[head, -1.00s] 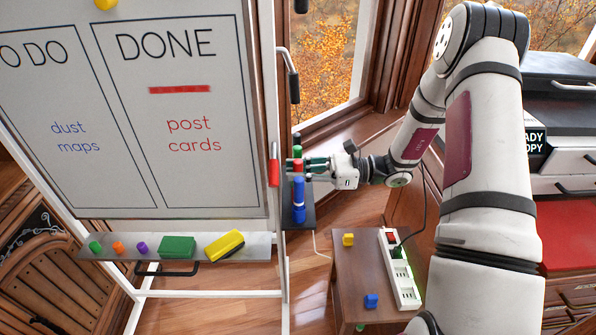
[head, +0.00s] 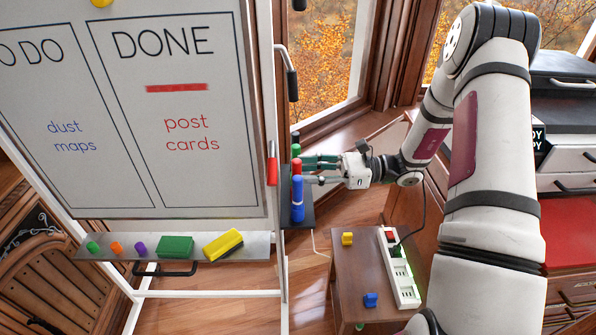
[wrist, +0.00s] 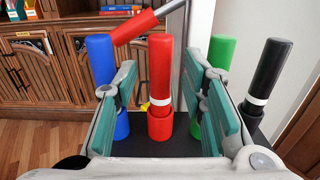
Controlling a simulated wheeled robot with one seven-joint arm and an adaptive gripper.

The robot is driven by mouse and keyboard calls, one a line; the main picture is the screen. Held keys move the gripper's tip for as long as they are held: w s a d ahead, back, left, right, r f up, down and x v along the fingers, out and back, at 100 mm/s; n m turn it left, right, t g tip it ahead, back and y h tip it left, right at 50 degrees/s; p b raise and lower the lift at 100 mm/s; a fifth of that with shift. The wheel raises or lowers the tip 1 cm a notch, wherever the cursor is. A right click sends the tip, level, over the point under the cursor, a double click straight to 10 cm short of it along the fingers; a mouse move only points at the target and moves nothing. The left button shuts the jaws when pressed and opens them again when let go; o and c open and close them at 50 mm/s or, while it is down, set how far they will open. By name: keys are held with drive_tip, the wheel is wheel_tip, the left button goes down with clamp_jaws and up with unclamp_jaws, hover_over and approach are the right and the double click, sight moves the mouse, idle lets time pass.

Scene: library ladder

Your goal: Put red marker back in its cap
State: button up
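The red marker (wrist: 160,70) stands upright with its lower end at its red cap (wrist: 160,125) in the wrist view. A thin white band shows where they meet; I cannot tell how firmly it is seated. In the head view the red marker (head: 297,167) is in the row on a dark stand (head: 305,216). My gripper (wrist: 167,95) is open, its green-padded fingers on either side of the marker, with visible gaps. In the head view my gripper (head: 312,169) reaches in from the right.
A blue marker (wrist: 101,60) stands left of the red one; green (wrist: 221,50) and black (wrist: 266,75) markers stand right. A red-gripped handle (head: 272,165) on the whiteboard (head: 180,185) is close by. A small table (head: 350,270) carries a power strip (head: 400,270).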

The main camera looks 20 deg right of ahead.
drive_tip(key=v, duration=1)
drive_tip(key=s+a+r+n+g+h, duration=0.7)
drive_tip(key=s+a+r+n+g, duration=0.1)
drive_tip(key=s+a+r+n, duration=0.4)
drive_tip(key=s+r+n+t+h, duration=0.1)
drive_tip(key=s+n+h, duration=0.3)
drive_tip(key=s, duration=0.4)
drive_tip(key=s+r+n+t+h, duration=0.2)
drive_tip(key=s+n+t+h, duration=0.1)
drive_tip(key=s+n+h, duration=0.2)
drive_tip(key=shift+s+a+r+n+t+h, duration=0.3)
drive_tip(key=shift+s+h, duration=0.3)
drive_tip(key=shift+s, duration=0.8)
wheel_tip(320, 180, up, 10)
drive_tip(key=t+p, duration=0.2)
drive_tip(key=p, duration=0.6)
drive_tip(key=shift+d, duration=0.1)
